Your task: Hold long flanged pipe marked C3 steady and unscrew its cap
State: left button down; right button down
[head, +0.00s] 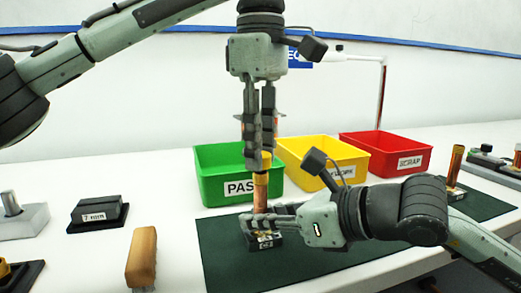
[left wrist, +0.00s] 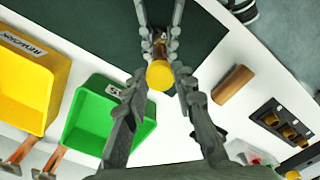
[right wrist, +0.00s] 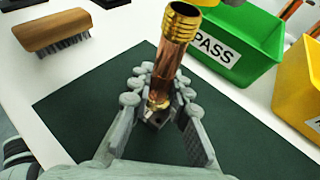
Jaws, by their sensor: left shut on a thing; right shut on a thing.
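The long copper pipe (head: 260,196) stands upright in a dark labelled base block (head: 265,243) on the green mat. In the right wrist view its brass threaded top (right wrist: 181,22) is bare. My right gripper (head: 256,222) is shut around the pipe's lower part, and its fingers (right wrist: 158,98) hide some of it. My left gripper (head: 262,160) points down above the pipe and is shut on the yellow cap (left wrist: 160,75). The cap appears lifted clear of the thread; the gap is hard to judge. The label is too small to read surely.
Green PASS (head: 220,188), yellow (head: 297,170) and red SCRAP (head: 405,150) bins stand behind the dark green mat (head: 222,262). A wooden brush (head: 142,257) and a 7 mm block (head: 97,214) lie left. Another copper pipe (head: 455,166) stands at the right.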

pick_arm(q)
jog(key=shift+r, duration=2.05)
pick_arm(e)
jog(key=c, duration=1.4)
grip_release()
jog(key=shift+o, duration=0.2)
jog(key=shift+d, duration=0.1)
